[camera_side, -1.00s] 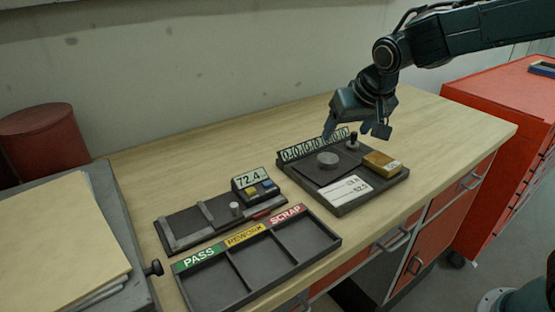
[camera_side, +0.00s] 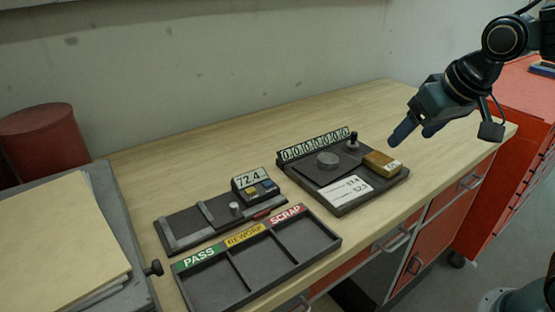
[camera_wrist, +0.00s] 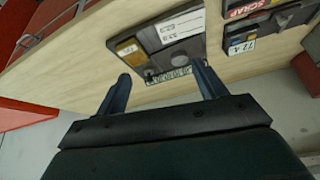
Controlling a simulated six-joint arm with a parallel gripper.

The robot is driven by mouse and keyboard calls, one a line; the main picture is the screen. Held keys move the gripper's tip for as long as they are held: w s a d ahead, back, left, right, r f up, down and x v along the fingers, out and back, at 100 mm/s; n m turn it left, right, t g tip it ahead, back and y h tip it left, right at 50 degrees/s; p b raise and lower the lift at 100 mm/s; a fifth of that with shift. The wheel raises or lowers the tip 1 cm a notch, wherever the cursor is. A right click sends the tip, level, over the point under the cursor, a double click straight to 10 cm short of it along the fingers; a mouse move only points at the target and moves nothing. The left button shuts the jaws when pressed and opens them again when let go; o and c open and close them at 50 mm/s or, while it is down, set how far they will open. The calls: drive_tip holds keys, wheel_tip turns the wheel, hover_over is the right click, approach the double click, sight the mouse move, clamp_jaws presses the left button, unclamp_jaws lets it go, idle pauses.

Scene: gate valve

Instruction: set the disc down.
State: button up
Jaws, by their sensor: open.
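A small grey round disc (camera_side: 328,159) lies flat on the dark square plate (camera_side: 307,180), in front of a strip of digits, in the side view. My gripper (camera_side: 411,139) is open and empty. It hangs in the air to the right of the plate, clear of the disc. In the wrist view the two fingers of my gripper (camera_wrist: 161,72) are spread apart with nothing held between them.
The plate also carries a brown block (camera_side: 382,163), a white card (camera_side: 347,190) and a dark knob (camera_side: 353,141). A gauge with a display (camera_side: 249,181) and a PASS/REWORK/SCRAP tray (camera_side: 295,247) with empty compartments stand to the left. The bench behind is clear.

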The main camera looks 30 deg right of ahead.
drive_tip(key=s+f+n, duration=0.1)
drive_tip(key=s+n, duration=0.1)
drive_tip(key=s, duration=1.1)
drive_tip(key=shift+d+f+y, duration=0.3)
drive_tip(key=shift+y, duration=0.1)
